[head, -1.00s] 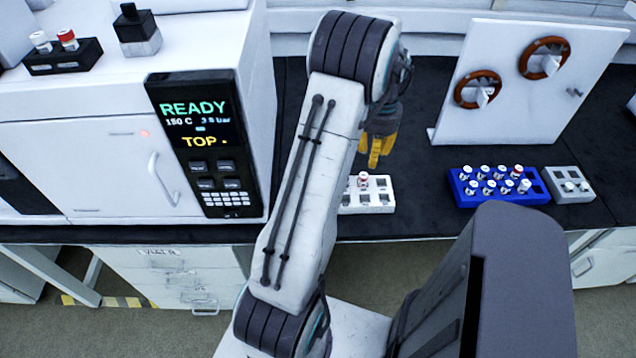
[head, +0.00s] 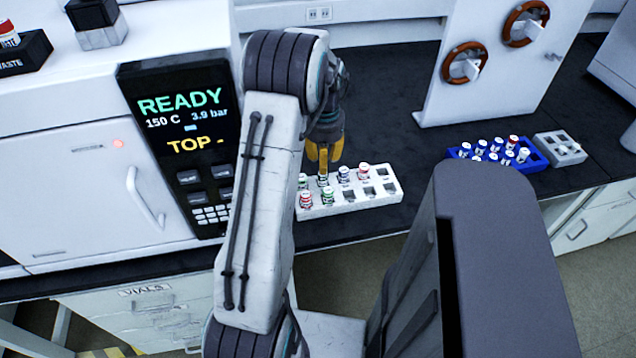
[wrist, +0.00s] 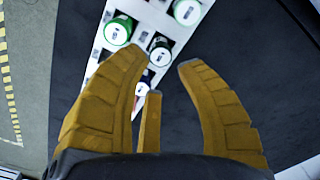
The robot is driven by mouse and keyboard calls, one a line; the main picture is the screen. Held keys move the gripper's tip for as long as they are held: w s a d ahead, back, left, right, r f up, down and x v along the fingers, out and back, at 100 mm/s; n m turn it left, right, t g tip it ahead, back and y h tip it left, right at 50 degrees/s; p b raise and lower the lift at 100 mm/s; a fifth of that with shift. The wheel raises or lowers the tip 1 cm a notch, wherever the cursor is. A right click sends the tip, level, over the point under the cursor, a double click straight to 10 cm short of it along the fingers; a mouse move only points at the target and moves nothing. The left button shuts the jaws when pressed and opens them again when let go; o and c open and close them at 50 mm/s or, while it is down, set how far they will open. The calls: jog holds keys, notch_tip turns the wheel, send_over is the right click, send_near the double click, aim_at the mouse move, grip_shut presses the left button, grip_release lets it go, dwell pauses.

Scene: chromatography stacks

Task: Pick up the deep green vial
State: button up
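A white rack (head: 385,194) on the dark bench holds several small white-capped vials. Two green-ringed vials, one (wrist: 118,32) on the left and one (wrist: 187,11) at the top, show in the wrist view; I cannot tell which is the deep green one. A green-marked vial (head: 327,197) stands in the front row in the head view. My gripper (head: 324,168) hangs over the rack's left part, pointing down. In the wrist view my gripper (wrist: 163,60) is open and empty, with a dark-ringed vial (wrist: 160,48) showing between its fingertips. My arm hides the rack's left end.
Other rack vials include a red-marked one (head: 364,173) and a dark-marked one (head: 343,176). A blue rack (head: 535,163) of vials and a grey block (head: 560,150) stand right. The white instrument (head: 75,185) stands left. A white panel (head: 480,85) stands behind.

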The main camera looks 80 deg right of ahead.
aim_at(323, 181)
jog(key=shift+f, duration=2.95)
jog(key=shift+o, duration=0.3)
grip_shut()
